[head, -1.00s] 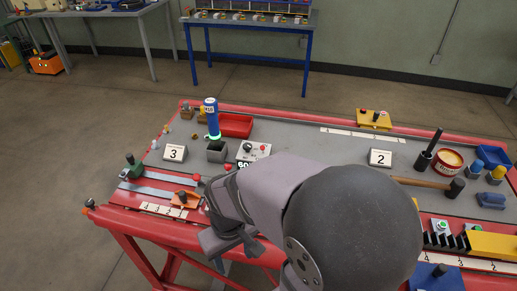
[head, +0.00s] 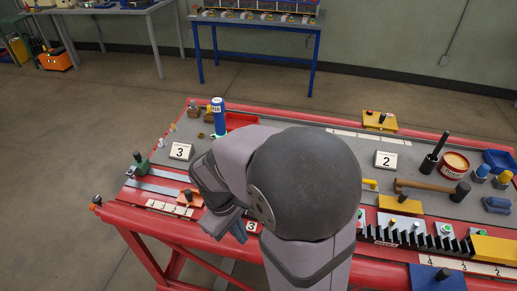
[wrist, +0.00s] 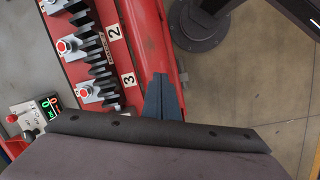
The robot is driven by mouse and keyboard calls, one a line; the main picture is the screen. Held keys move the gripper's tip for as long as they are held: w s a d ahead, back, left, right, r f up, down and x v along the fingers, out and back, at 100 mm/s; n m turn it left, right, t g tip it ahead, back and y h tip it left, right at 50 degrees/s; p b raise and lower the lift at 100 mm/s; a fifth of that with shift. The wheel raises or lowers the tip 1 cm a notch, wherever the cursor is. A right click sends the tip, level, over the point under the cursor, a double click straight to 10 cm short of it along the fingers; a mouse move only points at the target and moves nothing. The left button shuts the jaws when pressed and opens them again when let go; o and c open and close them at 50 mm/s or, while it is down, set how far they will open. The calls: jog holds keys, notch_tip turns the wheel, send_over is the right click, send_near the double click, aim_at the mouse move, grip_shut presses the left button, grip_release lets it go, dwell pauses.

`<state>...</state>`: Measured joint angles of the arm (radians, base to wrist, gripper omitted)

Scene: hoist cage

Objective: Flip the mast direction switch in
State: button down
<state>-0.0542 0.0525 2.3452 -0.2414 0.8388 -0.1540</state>
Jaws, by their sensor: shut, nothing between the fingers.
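I cannot tell which control is the mast direction switch; no label naming it is readable. Small switch boxes show in the head view: an orange one (head: 189,198) at the left, a yellow one (head: 380,121) at the back, another yellow one (head: 400,205) right of my arm, and a blue one (head: 437,277) at the front. In the wrist view, a light control box (wrist: 33,115) with a lit display and small levers stands at the left. My gripper (wrist: 163,98) is shut and empty over the red front rail, apart from these boxes.
The red bench rail (wrist: 148,40) runs below my gripper. A black toothed rack with red buttons (wrist: 90,92) and number plates lies beside it. My arm hides the bench's middle.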

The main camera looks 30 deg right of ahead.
jog(key=w+d+r+n+h, duration=0.2)
jog(key=w+n+h, duration=0.1)
jog(key=w, duration=0.4)
jog(key=w+d+r+n+t+h+p, duration=0.1)
jog(key=w+d+r+n+h, duration=0.1)
jog(key=w+n, duration=0.3)
jog(key=w+d+r+n+t+h+p, duration=0.1)
jog(key=w+n+h, duration=0.3)
jog(key=w, duration=0.5)
jog(key=shift+w+d+r+n, duration=0.4)
jog(key=shift+d+r, duration=0.4)
jog(key=d+r+p+x, duration=0.1)
jog(key=p+x, duration=0.5)
jog(key=x, duration=0.6)
jog(key=shift+d+r, duration=0.45)
jog(key=shift+d, duration=0.2)
